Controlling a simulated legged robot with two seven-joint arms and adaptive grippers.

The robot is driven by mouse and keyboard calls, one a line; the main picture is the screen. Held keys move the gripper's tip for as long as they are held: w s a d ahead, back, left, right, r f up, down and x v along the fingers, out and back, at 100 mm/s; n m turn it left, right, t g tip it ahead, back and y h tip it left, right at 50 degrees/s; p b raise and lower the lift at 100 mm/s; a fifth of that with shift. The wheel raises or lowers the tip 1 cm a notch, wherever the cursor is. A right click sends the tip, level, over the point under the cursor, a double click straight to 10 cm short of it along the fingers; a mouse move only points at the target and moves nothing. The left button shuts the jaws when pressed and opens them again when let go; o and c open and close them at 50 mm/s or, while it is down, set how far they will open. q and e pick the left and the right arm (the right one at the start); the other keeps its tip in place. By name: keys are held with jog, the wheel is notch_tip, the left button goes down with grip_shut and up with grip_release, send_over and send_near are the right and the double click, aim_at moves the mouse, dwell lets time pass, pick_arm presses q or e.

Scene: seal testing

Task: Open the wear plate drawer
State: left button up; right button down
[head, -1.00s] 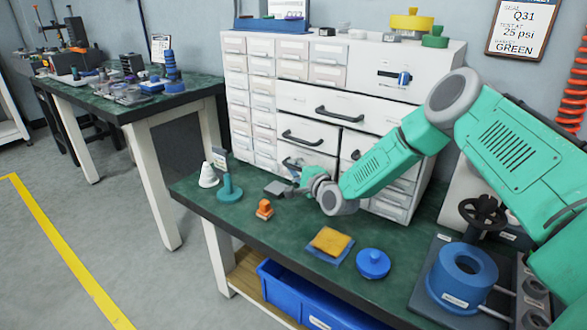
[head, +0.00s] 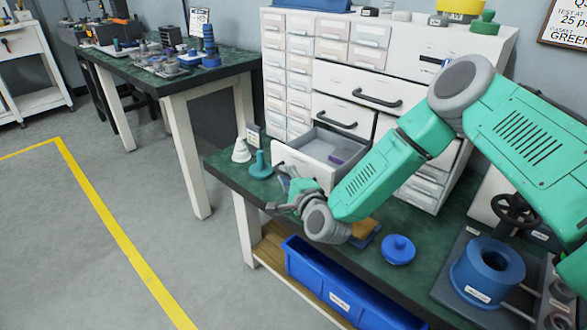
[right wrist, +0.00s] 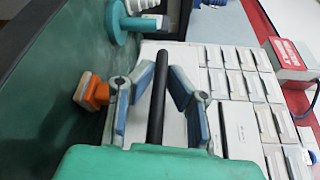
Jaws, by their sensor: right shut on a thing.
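A drawer (head: 303,167) in the lower left of the white cabinet stands pulled out toward me. Its grey inside shows, with a small purple item (head: 337,159) in it. A label that names it is not readable. My right gripper (head: 287,188) is at the drawer's front, with its arm covering part of that front. In the right wrist view, my right gripper (right wrist: 167,72) has its blue-padded fingers on both sides of a black bar handle (right wrist: 157,100) and is shut on it. My left gripper does not show.
A teal stand (head: 261,168) and a white cone (head: 241,152) stand left of the drawer. A blue knobbed disc (head: 398,250) and an orange pad (head: 364,229) lie on the green bench. An orange piece (right wrist: 94,92) sits close to the gripper. A blue bin (head: 320,280) is below.

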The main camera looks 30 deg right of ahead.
jog(key=shift+s+a+f, duration=0.1)
jog(key=shift+s+f, duration=0.2)
jog(key=shift+f, duration=0.1)
jog(key=c, duration=1.6)
grip_release()
jog(key=shift+c, duration=0.2)
jog(key=shift+o, duration=0.3)
jog(key=shift+r, duration=0.1)
jog(key=s, duration=1.1)
jog(key=shift+s+d+r, duration=0.2)
jog(key=shift+s+r, duration=0.15)
jog(key=shift+r, duration=0.1)
